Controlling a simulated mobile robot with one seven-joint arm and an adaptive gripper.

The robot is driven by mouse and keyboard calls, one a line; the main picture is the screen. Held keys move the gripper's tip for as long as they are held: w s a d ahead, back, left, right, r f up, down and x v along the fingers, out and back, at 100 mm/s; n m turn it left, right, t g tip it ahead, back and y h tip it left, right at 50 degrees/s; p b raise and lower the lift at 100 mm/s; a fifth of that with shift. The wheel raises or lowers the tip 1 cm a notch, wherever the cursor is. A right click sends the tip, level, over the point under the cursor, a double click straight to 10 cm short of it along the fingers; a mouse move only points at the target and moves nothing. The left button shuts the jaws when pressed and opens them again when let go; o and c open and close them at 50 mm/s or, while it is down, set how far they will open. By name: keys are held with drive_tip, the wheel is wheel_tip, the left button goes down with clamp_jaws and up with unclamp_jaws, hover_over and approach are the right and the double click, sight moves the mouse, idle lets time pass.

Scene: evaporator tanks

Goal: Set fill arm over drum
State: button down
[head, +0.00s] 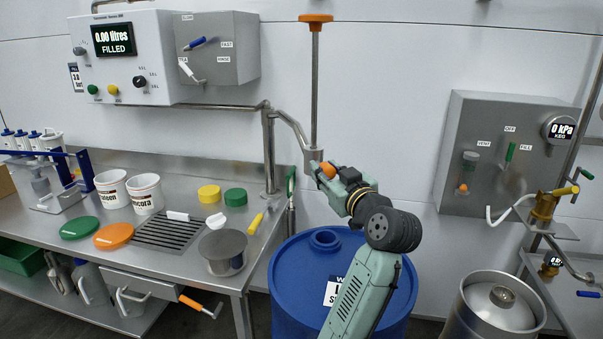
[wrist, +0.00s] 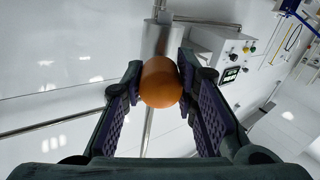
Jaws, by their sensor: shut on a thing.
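The fill arm (head: 290,124) is a jointed steel pipe reaching right from a post on the bench. Its outer end carries a tall upright rod (head: 315,90) with an orange cap and, lower down, an orange ball knob (head: 327,170). My gripper (head: 331,173) is shut on this knob, which sits between the purple pads in the wrist view (wrist: 160,82). The blue drum (head: 292,290) stands below, with a raised round opening (head: 325,239) in its lid. The rod appears above and slightly left of that opening; exact alignment is unclear. My arm hides part of the drum.
The steel bench (head: 60,225) at left holds tubs, coloured lids, a grey spool (head: 223,250) and a grate. A grey valve panel (head: 510,150) is on the right wall, above a steel keg (head: 497,305). The control box (head: 125,60) reads FILLED.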

drive_tip(key=d, duration=0.1)
drive_tip(key=w+d+n+y, duration=0.1)
drive_tip(key=d, duration=0.1)
drive_tip(key=d+y, duration=0.1)
drive_tip(key=d, duration=0.1)
drive_tip(key=shift+w+d+r+g, duration=0.15)
drive_tip(key=shift+w+r+g, duration=0.05)
drive_tip(key=shift+w+g, duration=0.2)
drive_tip(key=shift+d, duration=0.1)
drive_tip(key=c, duration=1.7)
unclamp_jaws()
drive_tip(key=shift+o, duration=1.3)
drive_tip(key=shift+w+d+f, duration=0.1)
drive_tip(key=shift+w+d, duration=0.05)
drive_tip(key=shift+o, duration=1)
